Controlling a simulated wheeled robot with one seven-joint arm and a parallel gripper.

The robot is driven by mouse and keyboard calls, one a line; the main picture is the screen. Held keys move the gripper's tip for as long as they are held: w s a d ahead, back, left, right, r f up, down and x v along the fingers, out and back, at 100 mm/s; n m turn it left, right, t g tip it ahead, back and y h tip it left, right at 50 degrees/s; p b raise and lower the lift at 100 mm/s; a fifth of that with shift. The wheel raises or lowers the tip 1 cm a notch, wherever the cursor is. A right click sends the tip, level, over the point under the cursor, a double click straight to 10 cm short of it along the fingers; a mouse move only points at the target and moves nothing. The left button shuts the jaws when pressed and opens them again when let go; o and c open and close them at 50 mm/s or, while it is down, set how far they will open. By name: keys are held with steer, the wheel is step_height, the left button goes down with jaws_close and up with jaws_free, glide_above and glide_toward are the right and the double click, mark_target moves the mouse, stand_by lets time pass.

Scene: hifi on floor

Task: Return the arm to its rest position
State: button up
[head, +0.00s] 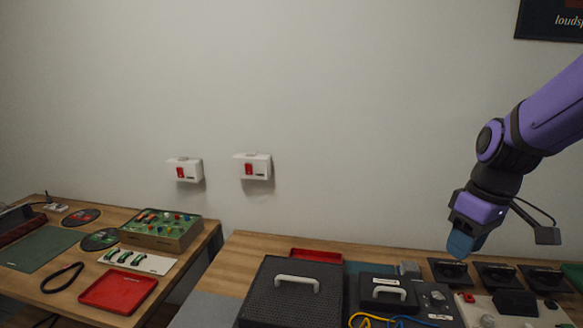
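My arm comes in from the right edge in the head view, with purple links and black joints. My gripper (462,245) hangs at its end, pointing down, with blue fingers above the back of the right table. The fingers overlap from this side, so I cannot tell whether they are open or shut. I see nothing hanging from them. A small dark camera block on a cable sticks out to the right of the wrist.
Below my gripper, the right table (245,260) holds a large black case (290,305), a smaller black case (388,292), a red tray (316,256) and several dark devices. A left table (205,235) holds a red tray (118,291) and a game box (160,230). Two white switch boxes (185,169) (253,166) are on the wall.

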steer(key=s+r+m+t+h, duration=0.1)
steer(key=s+r+m+t, duration=0.4)
steer(key=s+r, duration=0.5)
steer(key=shift+s+r+m+h, duration=0.15)
steer(key=shift+s+m+h, duration=0.3)
steer(key=shift+s, duration=1.1)
